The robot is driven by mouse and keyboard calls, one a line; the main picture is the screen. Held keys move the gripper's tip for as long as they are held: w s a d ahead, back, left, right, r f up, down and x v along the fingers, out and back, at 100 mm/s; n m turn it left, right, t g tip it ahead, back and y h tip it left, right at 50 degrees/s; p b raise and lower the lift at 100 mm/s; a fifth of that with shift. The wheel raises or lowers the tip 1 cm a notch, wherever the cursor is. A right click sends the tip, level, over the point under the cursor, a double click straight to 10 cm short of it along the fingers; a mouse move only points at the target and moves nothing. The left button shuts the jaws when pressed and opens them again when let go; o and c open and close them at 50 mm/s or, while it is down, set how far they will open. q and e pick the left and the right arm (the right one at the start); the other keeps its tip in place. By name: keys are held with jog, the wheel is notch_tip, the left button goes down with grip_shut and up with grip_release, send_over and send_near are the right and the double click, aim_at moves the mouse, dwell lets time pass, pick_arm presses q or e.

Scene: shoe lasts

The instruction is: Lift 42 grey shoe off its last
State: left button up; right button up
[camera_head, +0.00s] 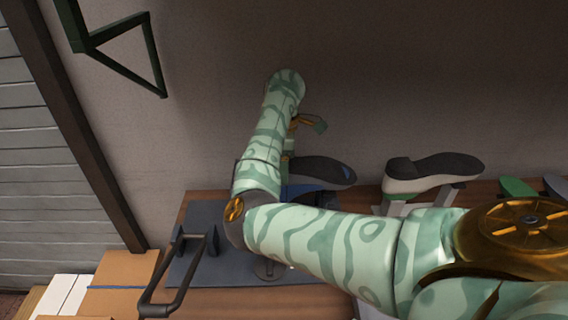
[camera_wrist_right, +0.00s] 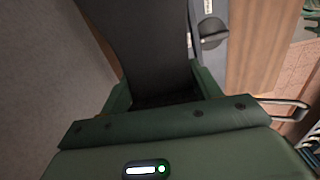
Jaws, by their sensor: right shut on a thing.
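A dark-soled shoe (camera_head: 322,172) with a blue patch at its toe sits sole up behind my right forearm. In the right wrist view a dark slab (camera_wrist_right: 145,42), which looks like its sole, runs up from between my jaws. My right gripper (camera_wrist_right: 162,92) is shut on it; in the head view the arm mostly hides the grip. A pale grey shoe (camera_head: 405,186) with a dark sole stands sole up on a support to the right, apart from my gripper. No size mark is readable. My left gripper is not in view.
Green lasts (camera_head: 518,189) stand at the far right. A dark mat (camera_head: 203,213) lies on the wooden bench, with a black tubular frame (camera_head: 183,278) near its left side. A green bracket (camera_head: 125,68) juts out at upper left. A wall rises behind the bench.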

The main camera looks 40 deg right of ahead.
notch_tip(320, 180, up, 15)
jog(key=p, duration=1.1)
